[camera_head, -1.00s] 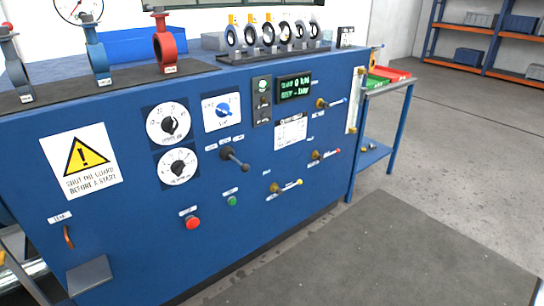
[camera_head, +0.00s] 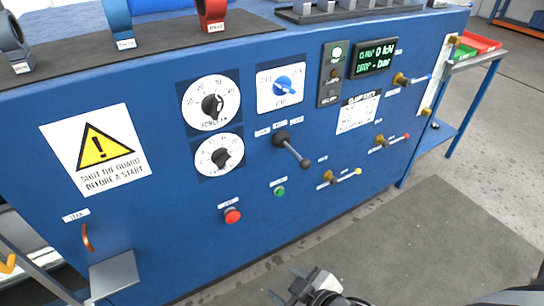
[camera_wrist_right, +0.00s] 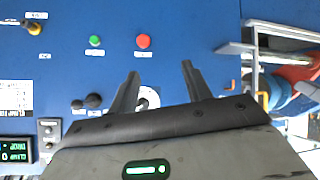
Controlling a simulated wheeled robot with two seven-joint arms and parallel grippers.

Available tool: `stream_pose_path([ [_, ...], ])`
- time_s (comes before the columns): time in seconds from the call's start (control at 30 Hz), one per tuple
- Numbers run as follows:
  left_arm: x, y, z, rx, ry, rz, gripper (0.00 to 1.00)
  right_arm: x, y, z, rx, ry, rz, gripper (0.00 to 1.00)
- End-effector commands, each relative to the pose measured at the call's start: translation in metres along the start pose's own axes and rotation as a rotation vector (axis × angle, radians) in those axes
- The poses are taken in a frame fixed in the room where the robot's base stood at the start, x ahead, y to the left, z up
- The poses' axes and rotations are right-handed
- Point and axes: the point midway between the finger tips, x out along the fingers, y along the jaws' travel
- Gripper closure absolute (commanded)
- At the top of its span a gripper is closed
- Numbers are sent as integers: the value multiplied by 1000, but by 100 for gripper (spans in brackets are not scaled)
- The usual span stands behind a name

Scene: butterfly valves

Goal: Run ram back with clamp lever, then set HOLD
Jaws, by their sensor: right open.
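A black lever (camera_head: 292,150) with a round hub sticks out of the blue panel, tilted down to the right; small labels above it are too small to read. It also shows in the right wrist view (camera_wrist_right: 92,101), left of the fingers. The display (camera_head: 374,61) above right reads clamp 0 kN and drop - bar. A blue selector knob (camera_head: 287,84) sits on a white plate above the lever. My right gripper (camera_head: 286,284) is low in front of the panel, apart from the lever. Its spread fingers are empty in the wrist view (camera_wrist_right: 158,78). My left gripper is out of view.
Two white dials (camera_head: 212,103) sit left of the lever. Below are a green button (camera_head: 280,191) and a red button (camera_head: 232,216). Several small valve handles (camera_head: 341,177) project at right. A grey shelf (camera_head: 114,274) juts out at lower left.

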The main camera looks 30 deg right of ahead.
Motion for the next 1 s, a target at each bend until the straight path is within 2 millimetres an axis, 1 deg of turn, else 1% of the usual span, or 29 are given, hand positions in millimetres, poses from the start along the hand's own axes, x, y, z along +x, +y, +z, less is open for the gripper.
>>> stream_pose_path([
  [0.03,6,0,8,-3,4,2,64,8,14,16,-214,-26,38,51],
  [0.07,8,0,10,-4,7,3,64,12,24,23,-369,-44,67,51],
  [0.1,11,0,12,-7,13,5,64,17,41,30,-597,-72,111,51],
  [0.17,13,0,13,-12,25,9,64,22,70,38,-964,-125,190,51],
  [0.2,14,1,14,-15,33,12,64,25,90,39,-1212,-167,249,51],
  [0.27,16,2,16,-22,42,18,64,27,120,34,-1573,-238,345,51],
  [0.3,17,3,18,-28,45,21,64,26,137,28,-1794,-293,411,51],
  [0.37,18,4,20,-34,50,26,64,25,157,17,-2089,-377,509,51],
  [0.4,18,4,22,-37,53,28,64,23,168,8,-2257,-432,574,51],
  [0.5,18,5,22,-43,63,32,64,17,185,-10,-2564,-561,708,51],
  [0.6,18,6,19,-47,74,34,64,13,192,-22,-2729,-649,794,51],
  [0.7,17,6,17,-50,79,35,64,14,197,-30,-2787,-686,831,51],
  [0.77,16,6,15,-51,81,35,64,18,200,-34,-2791,-692,835,51],
  [0.87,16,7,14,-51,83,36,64,29,208,-43,-2788,-690,836,51],
  [1.0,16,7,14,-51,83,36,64,52,222,-58,-2785,-690,836,51],
])
